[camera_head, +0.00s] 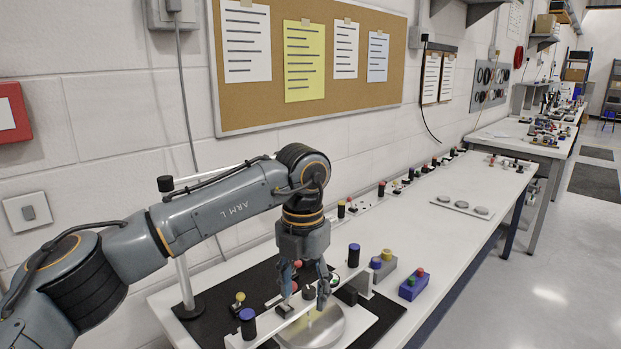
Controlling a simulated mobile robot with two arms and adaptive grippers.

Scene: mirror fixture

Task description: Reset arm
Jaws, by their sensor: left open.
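My left arm comes in from the left and bends down at the wrist. Its gripper (306,299) points down, open, over the fixture on the near end of the white bench. A round silver disc (313,331) lies just below and in front of the fingers. A pale bar (270,328) with small knobs runs beside the disc, close to the fingertips. Small dark parts sit around the fingers, and I cannot tell whether the fingers touch any of them. No held object is visible. My right gripper is not in view.
Blue-capped black cylinders (353,255) stand on both sides of the gripper. A grey block with knobs (383,265) and a blue block (413,284) stand to the right. A dark mat (215,300) lies under the fixture. The bench (440,250) has clear surface farther back. A wall stands close behind.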

